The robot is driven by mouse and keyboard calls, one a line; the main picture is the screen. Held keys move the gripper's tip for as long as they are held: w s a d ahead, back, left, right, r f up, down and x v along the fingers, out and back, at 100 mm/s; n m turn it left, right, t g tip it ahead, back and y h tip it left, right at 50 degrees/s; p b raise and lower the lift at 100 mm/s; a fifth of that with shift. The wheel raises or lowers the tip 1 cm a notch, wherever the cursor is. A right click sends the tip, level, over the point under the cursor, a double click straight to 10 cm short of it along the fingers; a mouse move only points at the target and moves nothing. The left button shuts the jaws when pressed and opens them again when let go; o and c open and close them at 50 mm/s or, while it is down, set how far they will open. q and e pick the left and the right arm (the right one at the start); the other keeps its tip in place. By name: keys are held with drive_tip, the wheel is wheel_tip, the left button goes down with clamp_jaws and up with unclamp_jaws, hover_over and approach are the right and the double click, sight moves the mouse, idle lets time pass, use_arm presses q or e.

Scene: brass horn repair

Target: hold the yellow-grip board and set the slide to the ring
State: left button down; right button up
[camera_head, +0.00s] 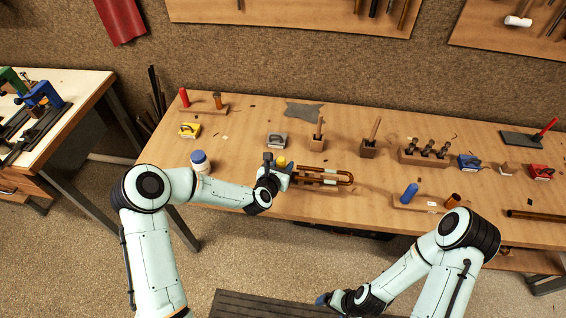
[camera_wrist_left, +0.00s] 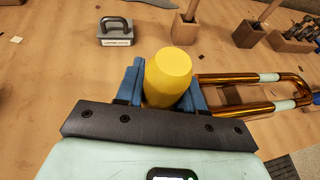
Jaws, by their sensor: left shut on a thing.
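The yellow grip (camera_head: 281,161) is an upright rounded post at the left end of a wooden board (camera_head: 318,188). My left gripper (camera_head: 280,168) is shut on it; in the left wrist view, the yellow grip (camera_wrist_left: 168,78) stands between the two blue fingers. A U-shaped brass slide (camera_head: 345,176) reaches right from the board, and in the left wrist view the slide (camera_wrist_left: 235,78) shows pale bands on its tubes. I cannot tell which band is the ring. My right gripper (camera_head: 325,298) is low in front of the table, away from the slide; its opening is unclear.
A grey-handled block (camera_head: 277,140) stands behind the yellow grip. A white jar with a blue lid (camera_head: 200,160) is to the left. A board with a blue grip (camera_head: 409,194) lies to the right. Wooden tool blocks (camera_head: 368,148) stand behind the slide.

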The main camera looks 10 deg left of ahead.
use_arm(q)
drive_tip(key=shift+f, duration=2.5)
drive_tip(key=shift+f, duration=0.15)
drive_tip(key=c, duration=0.8)
unclamp_jaws()
drive_tip(key=c, duration=0.9)
